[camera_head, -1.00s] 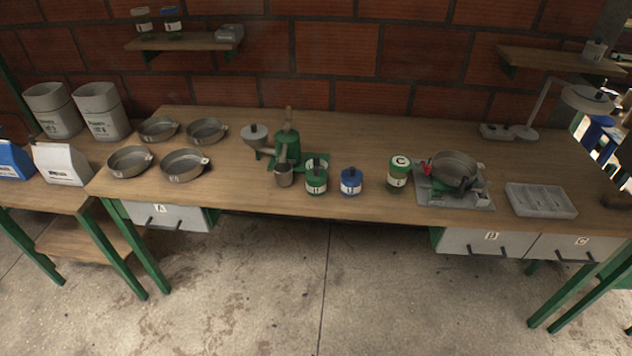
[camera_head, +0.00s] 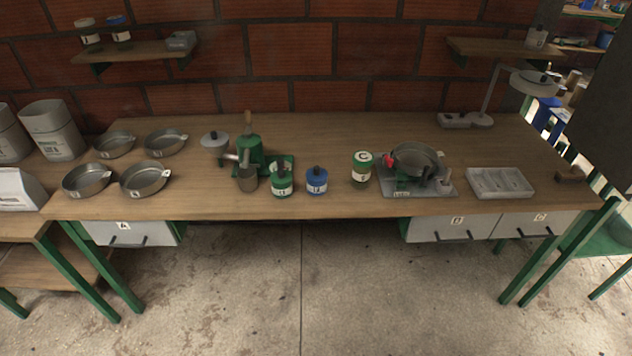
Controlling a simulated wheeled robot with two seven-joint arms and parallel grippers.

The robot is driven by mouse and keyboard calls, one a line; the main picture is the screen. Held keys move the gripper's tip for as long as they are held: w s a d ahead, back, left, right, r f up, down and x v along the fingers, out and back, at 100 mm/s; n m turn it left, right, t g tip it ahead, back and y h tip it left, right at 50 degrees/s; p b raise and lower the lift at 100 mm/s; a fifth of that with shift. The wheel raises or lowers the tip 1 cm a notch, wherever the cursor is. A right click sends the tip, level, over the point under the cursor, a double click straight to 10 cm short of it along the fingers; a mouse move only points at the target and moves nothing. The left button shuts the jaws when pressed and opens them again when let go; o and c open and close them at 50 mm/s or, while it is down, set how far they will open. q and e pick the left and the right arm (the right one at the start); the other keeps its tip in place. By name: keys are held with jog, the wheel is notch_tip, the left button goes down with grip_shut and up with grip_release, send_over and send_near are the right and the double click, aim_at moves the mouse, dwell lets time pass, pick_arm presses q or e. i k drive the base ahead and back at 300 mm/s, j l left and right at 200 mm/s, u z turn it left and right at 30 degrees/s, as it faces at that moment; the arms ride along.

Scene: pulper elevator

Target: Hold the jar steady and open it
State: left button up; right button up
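Several jars stand upright on the wooden workbench (camera_head: 330,205). A green jar with a dark knob and a white label (camera_head: 282,184) stands in front of the green pulper (camera_head: 249,155). A blue jar with a dark knob (camera_head: 317,182) stands just right of it. A taller jar with a green and white lid marked C (camera_head: 362,168) stands further right, beside the scale. All three look closed, and nothing touches them. Two more small jars (camera_head: 88,35) (camera_head: 120,31) stand on the upper left shelf. Neither of my grippers is in view.
Several metal pans (camera_head: 145,178) lie at the left. A scale with a pan (camera_head: 417,160) and a grey tray (camera_head: 500,183) are at the right. A lamp (camera_head: 535,82) stands at the back right. The floor (camera_head: 300,290) before the bench is clear.

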aim_at(361, 176)
jog(key=i+l+u, duration=0.1)
jog(key=l+u, duration=0.9)
jog(key=i+j, duration=0.05)
